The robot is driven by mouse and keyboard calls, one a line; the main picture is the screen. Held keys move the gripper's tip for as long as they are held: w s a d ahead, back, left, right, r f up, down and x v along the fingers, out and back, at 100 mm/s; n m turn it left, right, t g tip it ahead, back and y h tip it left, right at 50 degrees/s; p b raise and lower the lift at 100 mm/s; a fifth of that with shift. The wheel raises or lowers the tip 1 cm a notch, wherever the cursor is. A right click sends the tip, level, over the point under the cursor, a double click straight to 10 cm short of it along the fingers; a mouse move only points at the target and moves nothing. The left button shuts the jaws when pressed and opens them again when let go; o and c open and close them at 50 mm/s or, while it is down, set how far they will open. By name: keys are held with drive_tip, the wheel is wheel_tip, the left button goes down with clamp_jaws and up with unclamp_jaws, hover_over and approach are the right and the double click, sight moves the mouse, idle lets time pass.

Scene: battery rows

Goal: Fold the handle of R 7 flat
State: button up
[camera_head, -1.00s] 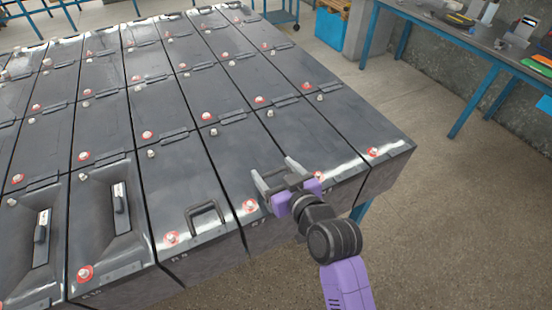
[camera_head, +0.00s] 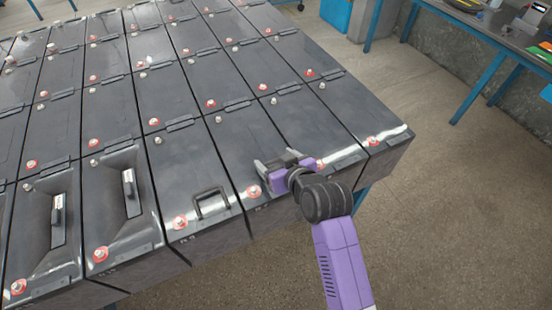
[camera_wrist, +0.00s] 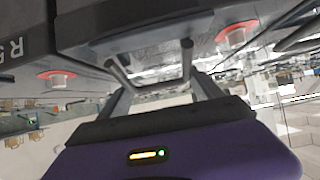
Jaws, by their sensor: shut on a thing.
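The battery R 7 (camera_head: 236,155) is a long dark grey case in the front row, with a red terminal (camera_head: 254,191) at its front left corner. My gripper (camera_head: 276,163) is low over its front end, fingers pointing away from the front edge. The wrist view shows the handle (camera_wrist: 155,84), a dark U-shaped bar, between my two fingers. The jaws are shut on this handle, and it stands out from the case top rather than lying against it. In the head view my gripper hides most of the handle, so its exact angle cannot be told.
The neighbour R 8 (camera_head: 180,185) on the left has its U-shaped handle (camera_head: 212,205) in view. A battery (camera_head: 345,110) stands close on the right. Several more fill the rows behind. Open floor (camera_head: 450,220) lies to the right, with a blue-legged workbench (camera_head: 480,40) beyond.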

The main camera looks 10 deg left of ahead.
drive_tip(key=o, duration=1.4)
drive_tip(key=shift+b+v, duration=0.7)
drive_tip(key=shift+v, duration=3.15)
